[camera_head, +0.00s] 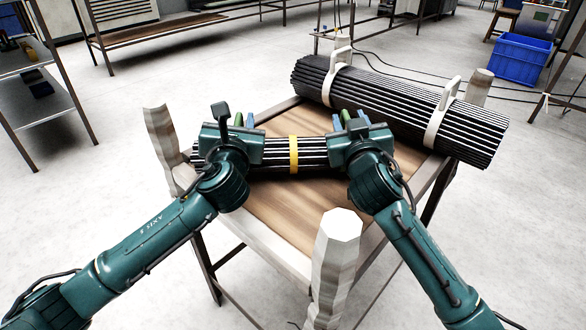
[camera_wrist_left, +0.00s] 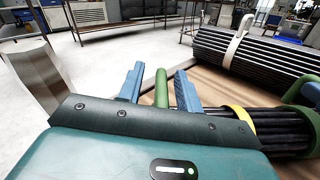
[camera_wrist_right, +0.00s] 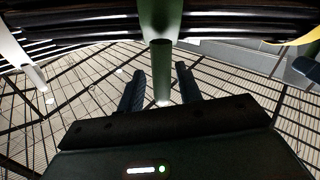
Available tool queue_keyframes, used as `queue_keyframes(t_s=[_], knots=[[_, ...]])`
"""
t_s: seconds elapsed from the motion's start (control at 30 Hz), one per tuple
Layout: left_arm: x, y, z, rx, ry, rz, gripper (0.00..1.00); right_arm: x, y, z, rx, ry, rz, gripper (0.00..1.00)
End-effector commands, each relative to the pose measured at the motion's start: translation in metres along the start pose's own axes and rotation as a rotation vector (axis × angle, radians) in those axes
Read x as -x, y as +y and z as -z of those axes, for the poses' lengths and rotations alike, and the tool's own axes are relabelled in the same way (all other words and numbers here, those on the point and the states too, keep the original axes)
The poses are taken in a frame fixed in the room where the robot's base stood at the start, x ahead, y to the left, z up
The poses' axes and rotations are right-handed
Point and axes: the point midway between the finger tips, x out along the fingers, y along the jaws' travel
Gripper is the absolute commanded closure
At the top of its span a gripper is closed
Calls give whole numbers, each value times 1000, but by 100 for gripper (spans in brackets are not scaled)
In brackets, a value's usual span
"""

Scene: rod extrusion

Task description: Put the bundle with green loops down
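The bundle with green loops is a stack of dark rods with a yellow band (camera_head: 294,154) at its middle. It lies across the near part of the wooden table top (camera_head: 290,212); its underside is hidden. My left gripper (camera_head: 244,120) is at its left loop. In the left wrist view the green loop (camera_wrist_left: 161,88) stands between two blue fingers, with gaps on both sides. My right gripper (camera_head: 350,120) is at its right loop. In the right wrist view this green loop (camera_wrist_right: 161,70) also stands between spread fingers, with gaps. My grippers cover parts of the bundle.
A larger dark rod bundle (camera_head: 390,105) with white loops (camera_head: 440,115) lies along the table's back edge, just beyond my right gripper. Pale posts rise at the table corners, one in front (camera_head: 335,255) and one at left (camera_head: 162,140). Bare wood shows in front of the green-looped bundle.

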Motion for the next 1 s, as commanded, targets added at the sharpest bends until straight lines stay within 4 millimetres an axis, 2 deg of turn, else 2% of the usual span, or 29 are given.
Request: queue_keyframes(t_s=[0.17, 0.27, 0.37, 0.7, 0.83, 1.0], knots=[[2, -1, 0, 2, -1, 3, 65, 0, -1, 0, -2, 1, 3, 65], [9, -2, 0, 1, -1, 4, 65, 0, -2, 0, -2, 1, 4, 65], [25, -2, 0, 1, 0, 6, 65, 0, -2, 0, -3, 1, 4, 65], [96, -1, 0, 2, 0, 5, 65, 1, -2, 0, -3, 1, 5, 65], [112, -1, 0, 0, 0, 3, 65, 0, -2, 0, -3, 1, 5, 65], [120, 0, 0, 0, 0, 1, 65, 4, -2, 0, -4, 0, 5, 65]])
